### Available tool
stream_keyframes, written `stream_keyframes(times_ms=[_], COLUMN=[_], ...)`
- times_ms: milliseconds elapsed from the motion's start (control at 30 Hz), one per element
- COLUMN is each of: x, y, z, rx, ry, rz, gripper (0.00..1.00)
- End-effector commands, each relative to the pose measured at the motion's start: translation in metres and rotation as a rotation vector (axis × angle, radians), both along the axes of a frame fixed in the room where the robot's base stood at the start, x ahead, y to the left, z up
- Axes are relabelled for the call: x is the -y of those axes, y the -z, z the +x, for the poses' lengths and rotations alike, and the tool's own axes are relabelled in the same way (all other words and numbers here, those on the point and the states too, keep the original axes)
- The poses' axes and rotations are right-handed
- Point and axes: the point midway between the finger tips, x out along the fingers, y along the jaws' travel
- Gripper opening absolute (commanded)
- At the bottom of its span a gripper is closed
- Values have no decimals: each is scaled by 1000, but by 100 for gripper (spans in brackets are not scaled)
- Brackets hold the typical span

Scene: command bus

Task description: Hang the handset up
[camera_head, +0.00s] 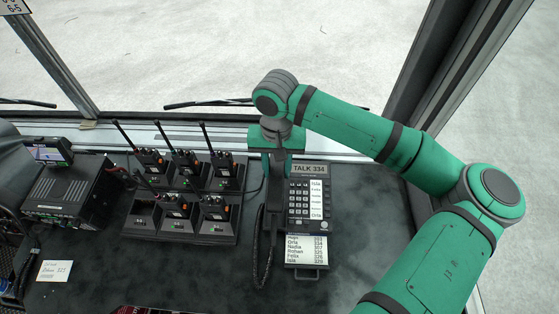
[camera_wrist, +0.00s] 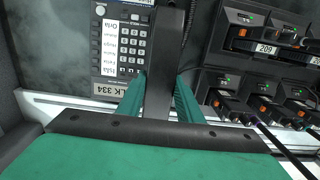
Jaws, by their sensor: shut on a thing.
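The handset (camera_head: 274,205) is a long dark bar, lying along the left side of the desk phone (camera_head: 298,205) in the head view. In the wrist view the handset (camera_wrist: 160,80) runs up the middle, beside the phone's keypad (camera_wrist: 132,48). My gripper (camera_head: 277,153) is shut on the handset's far end, with one green finger on each side in the wrist view (camera_wrist: 160,100). The handset hides the cradle under it. I cannot tell whether it rests on the cradle or is held just above it. A coiled cord (camera_head: 257,255) hangs at its left.
A charger rack (camera_head: 180,237) with several radios and upright antennas stands left of the phone. A black radio unit (camera_head: 68,190) sits further left, near a paper note (camera_head: 54,271). The windscreen ledge (camera_head: 225,145) runs behind. The dark desk right of the phone is clear.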

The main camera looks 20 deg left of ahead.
Motion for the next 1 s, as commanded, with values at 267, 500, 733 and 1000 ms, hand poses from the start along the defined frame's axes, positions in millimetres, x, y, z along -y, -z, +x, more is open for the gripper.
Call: stream_keyframes(times_ms=[267, 500, 733, 1000], x=[-1, 0, 0, 0], y=[21, 42, 59, 68], z=[0, 0, 0, 0], rx=[-1, -1, -1, 0], ry=[-1, -1, 0, 0], rz=[0, -1, 1, 0], gripper=[2, 2, 2, 2])
